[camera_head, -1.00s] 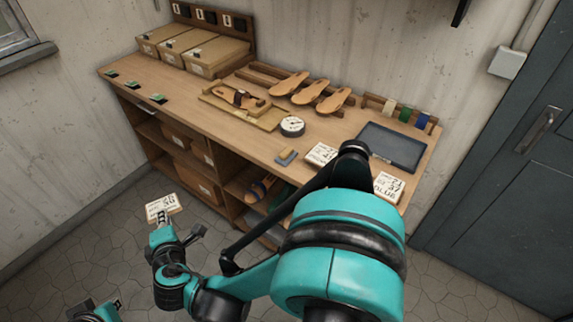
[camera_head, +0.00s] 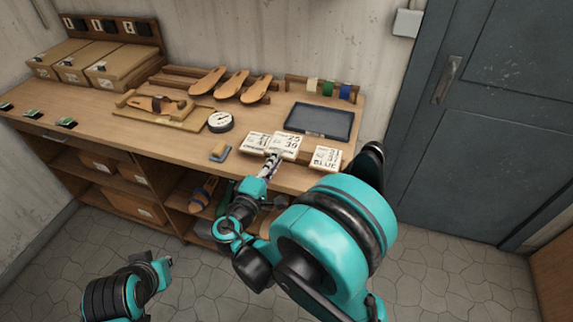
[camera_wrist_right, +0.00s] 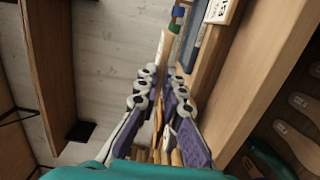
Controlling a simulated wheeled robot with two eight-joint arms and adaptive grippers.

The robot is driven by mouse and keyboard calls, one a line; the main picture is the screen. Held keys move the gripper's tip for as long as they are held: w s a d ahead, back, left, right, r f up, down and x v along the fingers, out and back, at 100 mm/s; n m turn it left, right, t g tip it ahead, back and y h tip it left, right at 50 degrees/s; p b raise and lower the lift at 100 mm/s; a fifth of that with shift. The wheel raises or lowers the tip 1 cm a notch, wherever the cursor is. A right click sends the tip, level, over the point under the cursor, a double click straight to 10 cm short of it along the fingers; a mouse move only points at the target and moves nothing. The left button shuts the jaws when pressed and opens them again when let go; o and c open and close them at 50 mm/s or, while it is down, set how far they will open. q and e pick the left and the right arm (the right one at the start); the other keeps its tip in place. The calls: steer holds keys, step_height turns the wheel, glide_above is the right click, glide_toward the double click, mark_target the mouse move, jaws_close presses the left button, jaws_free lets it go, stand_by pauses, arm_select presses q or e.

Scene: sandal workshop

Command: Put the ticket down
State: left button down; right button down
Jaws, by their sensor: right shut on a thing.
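My right gripper (camera_head: 273,164) is shut on a white ticket (camera_head: 286,144) with black print, above the front of the workbench. In the head view this ticket overlaps the right part of another ticket (camera_head: 255,142); I cannot tell whether it touches the bench. A third ticket (camera_head: 326,157) lies to its right near the front edge. In the right wrist view the held ticket shows as a thin pale edge (camera_wrist_right: 163,52) beyond the fingers (camera_wrist_right: 160,95). Part of my left arm shows at lower left, away from the bench; its jaws cannot be made out.
A dark tray (camera_head: 320,120) lies behind the tickets. A round gauge (camera_head: 220,121) and a small blue-and-tan block (camera_head: 220,152) are to the left. Bare bench (camera_head: 268,118) shows between gauge and tray.

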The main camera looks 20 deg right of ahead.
steer(key=b, duration=0.2)
glide_above(283, 172)
step_height(283, 172, down, 4)
steer(key=shift+f, duration=0.2)
steer(key=shift+f+b, duration=1.05)
steer(key=shift+f, duration=0.95)
steer(key=shift+f, duration=0.1)
steer(key=c, duration=1.7)
jaws_free()
